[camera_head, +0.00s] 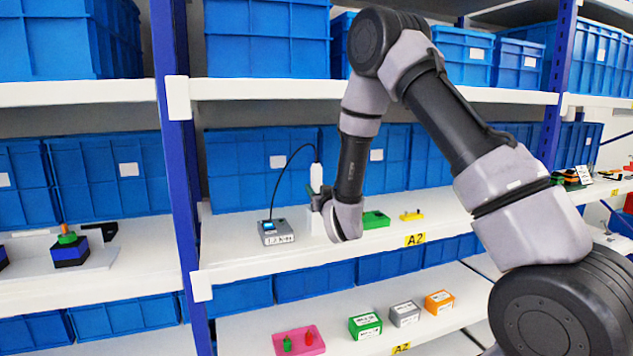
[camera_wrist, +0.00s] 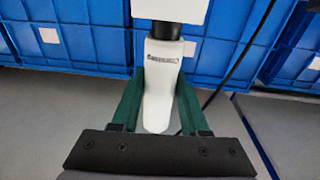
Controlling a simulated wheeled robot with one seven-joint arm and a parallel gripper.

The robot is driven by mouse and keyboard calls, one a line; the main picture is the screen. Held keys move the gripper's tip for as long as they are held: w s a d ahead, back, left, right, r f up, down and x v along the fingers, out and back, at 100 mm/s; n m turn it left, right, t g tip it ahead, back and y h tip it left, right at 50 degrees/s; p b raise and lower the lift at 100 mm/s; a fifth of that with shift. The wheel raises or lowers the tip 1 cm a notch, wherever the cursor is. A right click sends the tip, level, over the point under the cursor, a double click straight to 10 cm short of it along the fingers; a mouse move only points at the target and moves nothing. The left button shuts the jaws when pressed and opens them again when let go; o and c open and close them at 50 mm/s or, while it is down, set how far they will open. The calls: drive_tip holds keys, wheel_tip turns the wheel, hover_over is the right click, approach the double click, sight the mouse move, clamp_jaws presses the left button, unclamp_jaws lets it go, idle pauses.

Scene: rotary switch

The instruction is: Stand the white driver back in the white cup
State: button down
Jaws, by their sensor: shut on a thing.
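The white driver (camera_head: 316,178) stands about upright at the middle shelf, with a black cable running from its upper end. My gripper (camera_head: 318,194) is shut on its body. In the wrist view the driver (camera_wrist: 160,88) lies between the two green fingers of my gripper (camera_wrist: 160,100). Its black nose points at the white cup (camera_wrist: 171,10), at the top edge of that view. In the head view the cup (camera_head: 314,223) is partly hidden by my gripper. The nose meets the cup's outline, but I cannot tell how deep it sits.
The cable leads to a grey controller box (camera_head: 276,232) left of the cup. A green block (camera_head: 375,219) and a yellow piece (camera_head: 412,215) lie to the right. Blue bins (camera_head: 262,175) stand close behind. A blue rack post (camera_head: 178,140) rises at left.

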drive_tip(key=shift+f, duration=0.85)
idle(0.6)
drive_tip(key=shift+c, duration=1.6)
unclamp_jaws()
drive_tip(key=shift+f, duration=0.1)
drive_tip(key=v, duration=1)
drive_tip(key=shift+s, duration=0.4)
drive_tip(key=shift+d, duration=0.1)
